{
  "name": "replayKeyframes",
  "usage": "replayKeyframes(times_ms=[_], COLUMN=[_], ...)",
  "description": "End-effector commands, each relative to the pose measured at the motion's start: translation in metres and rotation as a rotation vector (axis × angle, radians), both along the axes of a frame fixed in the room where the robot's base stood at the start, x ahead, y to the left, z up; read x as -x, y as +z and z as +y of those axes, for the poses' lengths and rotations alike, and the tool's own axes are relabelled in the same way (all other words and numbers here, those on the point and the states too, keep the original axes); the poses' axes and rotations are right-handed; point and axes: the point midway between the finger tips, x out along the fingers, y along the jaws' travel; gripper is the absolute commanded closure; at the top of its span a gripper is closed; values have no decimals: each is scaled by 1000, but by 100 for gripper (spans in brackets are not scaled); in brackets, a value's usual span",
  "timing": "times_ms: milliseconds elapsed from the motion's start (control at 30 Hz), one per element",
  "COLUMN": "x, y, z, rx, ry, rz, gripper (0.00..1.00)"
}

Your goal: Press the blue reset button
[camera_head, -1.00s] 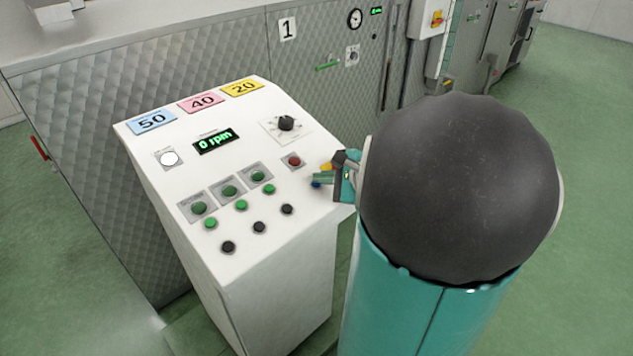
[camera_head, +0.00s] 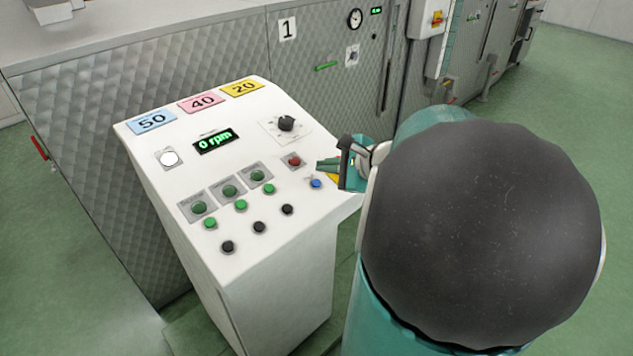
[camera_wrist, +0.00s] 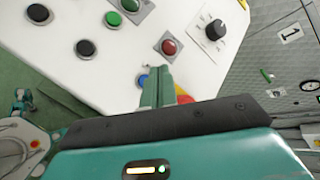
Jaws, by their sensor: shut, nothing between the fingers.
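The blue button (camera_head: 316,183) sits on the right side of the white sloped control panel (camera_head: 262,221), below the red button (camera_head: 294,160). In the wrist view the blue button (camera_wrist: 142,82) shows just left of my fingertips. My gripper (camera_head: 327,165) is shut and empty, over the panel's right edge, a little above and right of the blue button in the head view. In the wrist view my gripper (camera_wrist: 157,78) is a closed pair of green fingers pointing at the panel. Whether the fingertips touch the panel cannot be told.
Black knob (camera_head: 286,123), rpm display (camera_head: 216,141) reading 0, white button (camera_head: 168,158), several green and black buttons share the panel. A yellow part (camera_wrist: 184,97) shows beside my fingers. A quilted metal machine (camera_head: 75,130) stands behind. Green floor (camera_head: 590,120) is open at right.

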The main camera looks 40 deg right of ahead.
Motion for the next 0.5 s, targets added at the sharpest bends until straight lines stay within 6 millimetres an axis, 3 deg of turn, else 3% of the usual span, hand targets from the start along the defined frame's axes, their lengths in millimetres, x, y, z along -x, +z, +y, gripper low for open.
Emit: replayKeyframes(times_ms=[200,500], x=[5,6], y=[18,22], z=[0,0], rx=[1,1], ry=[1,0], rz=[-2,0], gripper=[100,100])
